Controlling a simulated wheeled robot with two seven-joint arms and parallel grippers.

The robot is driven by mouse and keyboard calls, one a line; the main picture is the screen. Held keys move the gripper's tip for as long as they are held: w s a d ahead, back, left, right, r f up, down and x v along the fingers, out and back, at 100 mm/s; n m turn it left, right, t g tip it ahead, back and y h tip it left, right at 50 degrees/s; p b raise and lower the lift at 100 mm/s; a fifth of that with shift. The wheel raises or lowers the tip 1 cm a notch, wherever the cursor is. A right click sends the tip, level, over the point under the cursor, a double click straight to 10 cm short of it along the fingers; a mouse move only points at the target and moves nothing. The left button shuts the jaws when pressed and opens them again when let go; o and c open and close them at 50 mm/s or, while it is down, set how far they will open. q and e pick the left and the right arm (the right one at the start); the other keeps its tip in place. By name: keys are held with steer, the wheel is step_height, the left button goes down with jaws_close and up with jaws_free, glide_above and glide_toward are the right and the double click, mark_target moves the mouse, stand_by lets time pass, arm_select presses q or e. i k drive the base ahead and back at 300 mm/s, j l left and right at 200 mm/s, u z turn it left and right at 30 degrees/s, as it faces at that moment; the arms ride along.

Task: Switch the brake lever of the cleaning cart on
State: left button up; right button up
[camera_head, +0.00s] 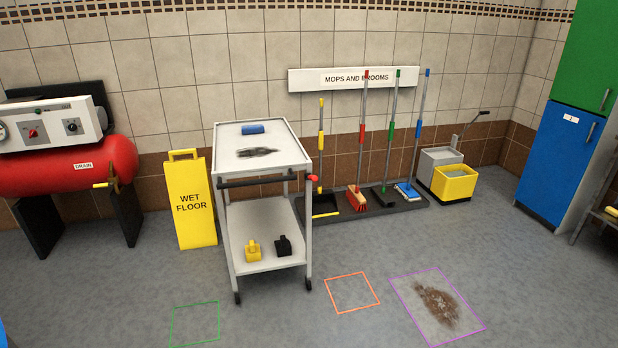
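The cleaning cart (303,212) is a light grey trolley with a top tray and a lower shelf, standing in the middle of the view. A black push bar (258,181) runs across its near side. A small red knob (313,178) sits at the right end of this bar, by the top of the right front leg; it looks like the end of the brake lever. The lever's setting is too small to tell. Neither of my grippers is in view.
A yellow wet-floor sign (188,222) stands close left of the cart. A mop rack (375,211) and yellow bucket (455,184) are to the right. A red tank (65,168) is at left. Floor squares, green (172,324), orange (328,297) and purple (467,308), lie in front.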

mark_target(314, 178)
steer(key=i+j, duration=0.2)
steer(key=i, duration=0.3)
steer(key=i+j, duration=0.2)
steer(key=i, duration=0.35)
steer(key=i+j+z, duration=0.1)
steer(key=i, duration=0.4)
steer(key=i+j, duration=0.3)
steer(key=i, duration=0.2)
steer(key=i+j+z, duration=0.1)
steer(key=i+j, duration=0.15)
steer(key=i, duration=0.25)
